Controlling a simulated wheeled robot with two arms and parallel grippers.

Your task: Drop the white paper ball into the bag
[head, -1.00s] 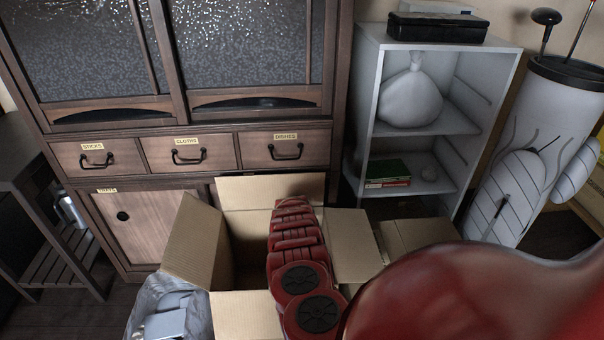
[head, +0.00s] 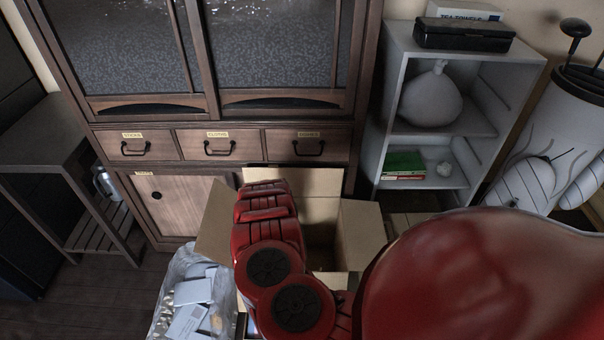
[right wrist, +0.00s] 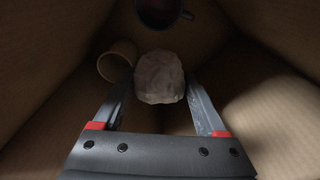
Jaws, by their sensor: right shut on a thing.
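A pale, crumpled paper ball (right wrist: 160,78) sits between the fingers of my right gripper (right wrist: 160,85) in the right wrist view. The gripper is shut on it, inside a cardboard box. In the head view my red right arm reaches over the box (head: 362,232) and hides the gripper and ball. A clear, crinkled bag (head: 168,312) with pale flat pieces in it stands at the lower left, left of the box. My left gripper is not in view.
Near the ball in the box are a brown cup-like thing (right wrist: 117,62) and a dark mug (right wrist: 163,12). A wooden cabinet (head: 185,200) stands behind.

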